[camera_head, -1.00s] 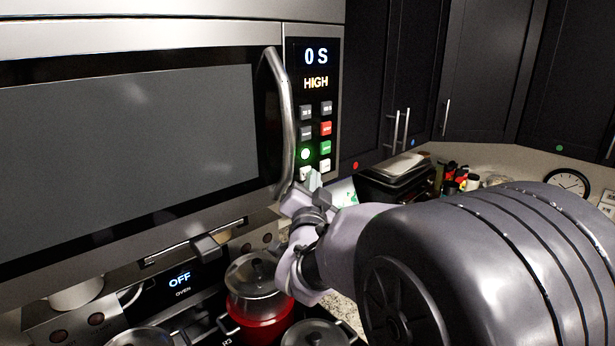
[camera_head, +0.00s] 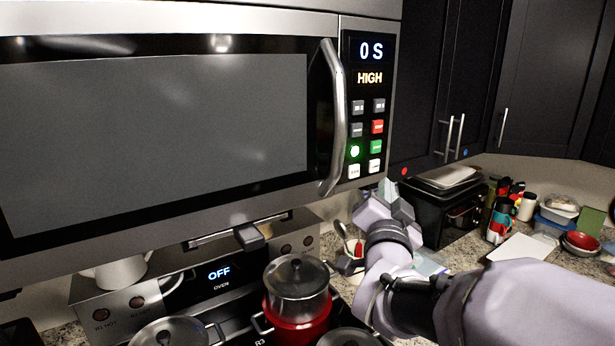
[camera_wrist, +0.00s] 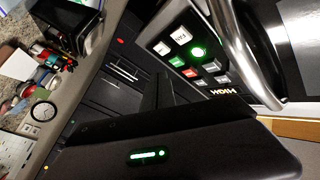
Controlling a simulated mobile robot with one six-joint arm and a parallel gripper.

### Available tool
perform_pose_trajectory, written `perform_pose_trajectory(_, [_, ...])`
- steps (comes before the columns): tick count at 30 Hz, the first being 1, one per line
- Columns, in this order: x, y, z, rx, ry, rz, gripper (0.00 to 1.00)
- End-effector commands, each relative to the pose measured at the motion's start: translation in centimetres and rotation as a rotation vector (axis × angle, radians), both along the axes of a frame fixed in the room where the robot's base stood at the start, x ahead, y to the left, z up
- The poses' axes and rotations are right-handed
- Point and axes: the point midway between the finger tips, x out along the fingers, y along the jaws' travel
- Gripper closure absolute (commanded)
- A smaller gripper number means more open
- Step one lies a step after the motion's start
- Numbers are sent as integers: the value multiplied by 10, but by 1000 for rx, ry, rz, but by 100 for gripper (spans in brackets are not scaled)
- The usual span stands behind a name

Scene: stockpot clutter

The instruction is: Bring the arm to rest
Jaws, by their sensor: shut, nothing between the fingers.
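My gripper (camera_head: 390,190) is shut and empty. In the head view it points up, just below and right of the microwave's button panel (camera_head: 366,115). A small gap seems to lie between it and the lowest buttons, though the depth is hard to judge. My arm comes in from the lower right, bent at the wrist. In the wrist view the dark gripper body fills the bottom, and the panel with its green-lit button (camera_wrist: 197,52) shows at the upper right.
The microwave (camera_head: 170,130) is closed and reads 0 S, HIGH; its handle (camera_head: 334,118) is left of my gripper. A red pot (camera_head: 297,300) with a lid stands on the stove below. A black toaster-like appliance (camera_head: 440,215) is close behind my gripper. Dishes and bottles fill the right counter.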

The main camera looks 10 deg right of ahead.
Motion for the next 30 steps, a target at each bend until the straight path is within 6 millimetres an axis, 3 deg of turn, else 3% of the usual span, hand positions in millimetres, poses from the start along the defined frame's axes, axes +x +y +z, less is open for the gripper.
perform_pose_trajectory(5, [0, 1, -1, 2, 3, 2, 100])
perform_pose_trajectory(8, [-7, 13, -28, 31, 75, 50, 100])
perform_pose_trajectory(11, [-34, 51, -98, 78, 285, 182, 100])
perform_pose_trajectory(12, [-54, 71, -133, 89, 397, 250, 100])
perform_pose_trajectory(15, [-116, 111, -211, 94, 668, 394, 100])
perform_pose_trajectory(18, [-182, 136, -272, 90, 895, 499, 100])
perform_pose_trajectory(21, [-235, 149, -312, 90, 1059, 565, 100])
perform_pose_trajectory(25, [-272, 156, -333, 97, 1169, 604, 100])
perform_pose_trajectory(30, [-279, 157, -333, 101, 1192, 612, 100])
